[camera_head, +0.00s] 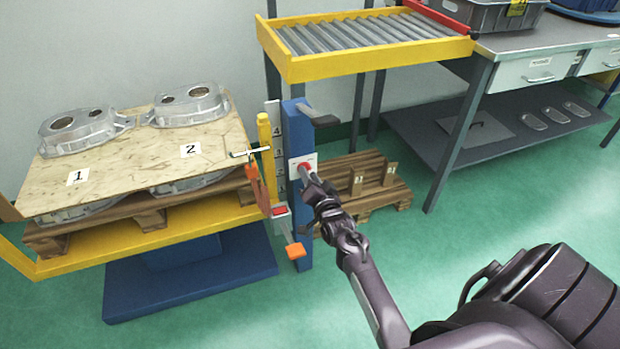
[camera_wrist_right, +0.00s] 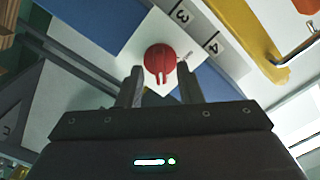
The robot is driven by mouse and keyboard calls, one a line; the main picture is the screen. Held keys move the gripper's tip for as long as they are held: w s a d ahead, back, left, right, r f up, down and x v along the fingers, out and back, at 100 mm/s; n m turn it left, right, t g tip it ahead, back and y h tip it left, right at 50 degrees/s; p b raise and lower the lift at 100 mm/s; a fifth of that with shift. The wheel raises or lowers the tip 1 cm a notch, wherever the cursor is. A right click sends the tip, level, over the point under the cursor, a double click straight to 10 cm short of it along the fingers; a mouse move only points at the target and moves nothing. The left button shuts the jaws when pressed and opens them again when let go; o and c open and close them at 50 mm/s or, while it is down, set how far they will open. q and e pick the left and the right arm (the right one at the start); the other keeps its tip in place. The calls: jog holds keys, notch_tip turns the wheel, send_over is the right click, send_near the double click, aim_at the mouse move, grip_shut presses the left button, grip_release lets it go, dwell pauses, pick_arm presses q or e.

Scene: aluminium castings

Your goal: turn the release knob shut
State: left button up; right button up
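The red release knob (camera_head: 305,166) sits on a white plate (camera_head: 294,174) on the front of a blue post (camera_head: 297,135). In the right wrist view the knob (camera_wrist_right: 160,58) is round with a raised grip bar pointing down toward my gripper. My right gripper (camera_head: 309,178) is in front of the knob. Its two fingers (camera_wrist_right: 158,80) are open, one on each side of the knob's lower part. A gap shows beside the grip bar, and I cannot tell whether a finger touches the knob's rim. My left gripper is in neither view.
A yellow lift table (camera_head: 150,240) at left carries a wooden board (camera_head: 135,160) with castings on and under it. An orange-tipped pedal (camera_head: 295,250) and a grey lever (camera_head: 322,118) stick out from the post. A roller conveyor (camera_head: 370,50) stands above, a wooden pallet (camera_head: 340,205) behind.

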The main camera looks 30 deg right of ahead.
grip_shut()
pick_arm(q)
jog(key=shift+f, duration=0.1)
pick_arm(e)
jog(key=shift+n, duration=0.4)
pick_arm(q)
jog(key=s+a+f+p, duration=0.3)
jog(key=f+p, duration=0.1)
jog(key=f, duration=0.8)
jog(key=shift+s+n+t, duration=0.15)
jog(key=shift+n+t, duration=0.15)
pick_arm(e)
jog(key=n, duration=1.7)
jog(key=shift+a, duration=0.25)
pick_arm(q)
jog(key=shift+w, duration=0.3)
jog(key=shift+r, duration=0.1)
pick_arm(e)
grip_release()
